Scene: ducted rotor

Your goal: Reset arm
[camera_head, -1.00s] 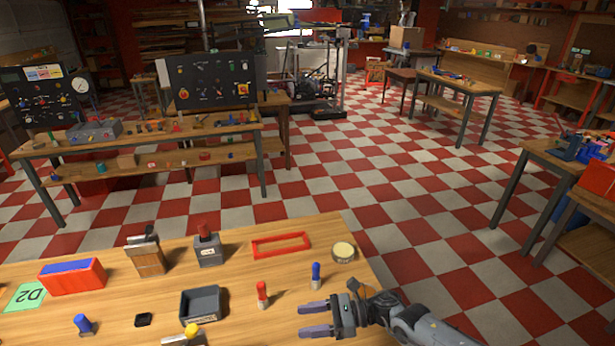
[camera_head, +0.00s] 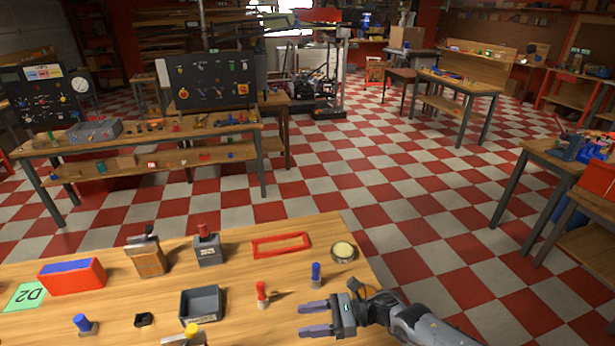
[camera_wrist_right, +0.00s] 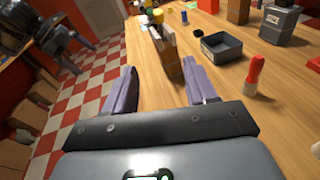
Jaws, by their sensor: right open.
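My right gripper (camera_head: 303,319) is at the front right of the wooden table (camera_head: 240,275), fingers apart and empty, pointing left. In the right wrist view its two purple fingers (camera_wrist_right: 160,78) stand apart, with a brown wooden block (camera_wrist_right: 172,64) beyond them. The red peg (camera_head: 262,294) and the blue peg (camera_head: 316,275) stand upright behind it, apart from it. A dark arm end with purple finger-like parts, seemingly my left gripper (camera_wrist_right: 88,42), shows at the upper left of the right wrist view. Its opening is too small to read.
On the table are a dark tray (camera_head: 201,304), a red frame (camera_head: 281,245), a round tin (camera_head: 343,252), a grey box with a red top (camera_head: 208,249), a red bin (camera_head: 72,277) and a blue knob (camera_head: 84,324). Checkered floor lies beyond the right edge.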

